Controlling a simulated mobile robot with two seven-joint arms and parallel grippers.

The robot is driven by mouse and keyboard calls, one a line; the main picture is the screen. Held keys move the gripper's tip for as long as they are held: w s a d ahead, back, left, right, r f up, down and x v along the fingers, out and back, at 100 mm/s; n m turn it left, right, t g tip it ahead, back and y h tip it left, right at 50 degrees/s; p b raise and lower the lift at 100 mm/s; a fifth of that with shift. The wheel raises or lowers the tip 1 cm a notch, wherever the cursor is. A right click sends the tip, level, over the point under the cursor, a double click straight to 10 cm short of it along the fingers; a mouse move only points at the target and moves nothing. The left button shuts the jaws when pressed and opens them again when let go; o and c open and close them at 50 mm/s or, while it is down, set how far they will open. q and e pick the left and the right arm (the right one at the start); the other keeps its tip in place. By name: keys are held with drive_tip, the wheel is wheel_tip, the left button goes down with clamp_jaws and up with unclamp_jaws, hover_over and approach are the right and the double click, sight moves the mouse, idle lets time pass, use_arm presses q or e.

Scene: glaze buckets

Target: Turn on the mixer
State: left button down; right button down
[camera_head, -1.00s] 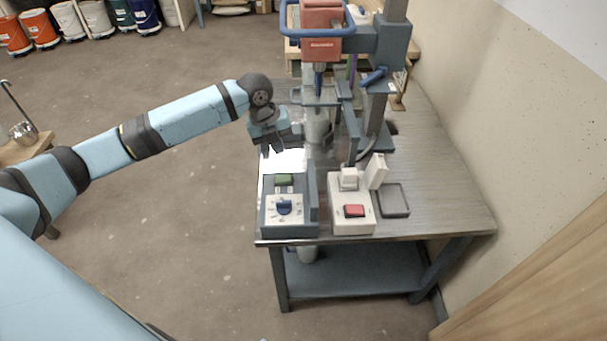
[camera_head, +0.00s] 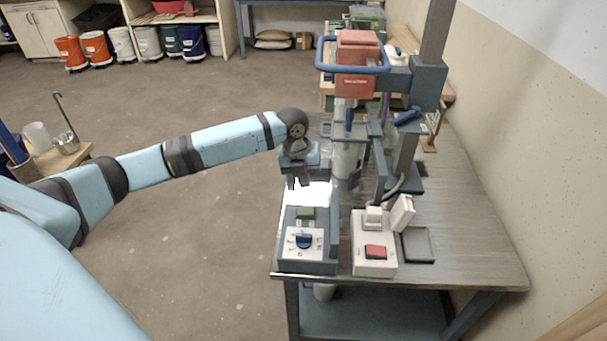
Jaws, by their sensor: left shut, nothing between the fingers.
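The mixer has a red motor head (camera_head: 357,62) with a blue loop handle, on a grey column at the back of the metal table (camera_head: 455,225). A control box (camera_head: 305,262) at the table's front left has a blue knob (camera_head: 304,241) on a white dial plate and a green button (camera_head: 306,212) behind it. To its right stands a white box (camera_head: 374,258) with a red switch (camera_head: 376,251) and a raised white cover (camera_head: 402,212). My left gripper (camera_head: 297,183) is shut and empty, pointing down just behind the green button, apparently above a white sheet. My right gripper is out of view.
A shallow grey tray (camera_head: 418,245) lies right of the white box. A wall closes off the table's right side. Several buckets (camera_head: 148,42) stand along the back. A small wooden stand (camera_head: 62,158) with a ladle is at left. The floor between is clear.

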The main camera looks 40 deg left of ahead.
sight(312, 210)
use_arm(q)
drive_tip(key=f, duration=0.3)
drive_tip(key=d+f, duration=0.1)
drive_tip(key=f, duration=0.1)
drive_tip(key=f+b, duration=0.1)
drive_tip(key=f, duration=0.2)
drive_tip(key=shift+w+d+f, duration=0.15)
drive_tip(key=shift+w+f, duration=0.2)
drive_tip(key=shift+w, duration=0.05)
drive_tip(key=shift+f, duration=0.25)
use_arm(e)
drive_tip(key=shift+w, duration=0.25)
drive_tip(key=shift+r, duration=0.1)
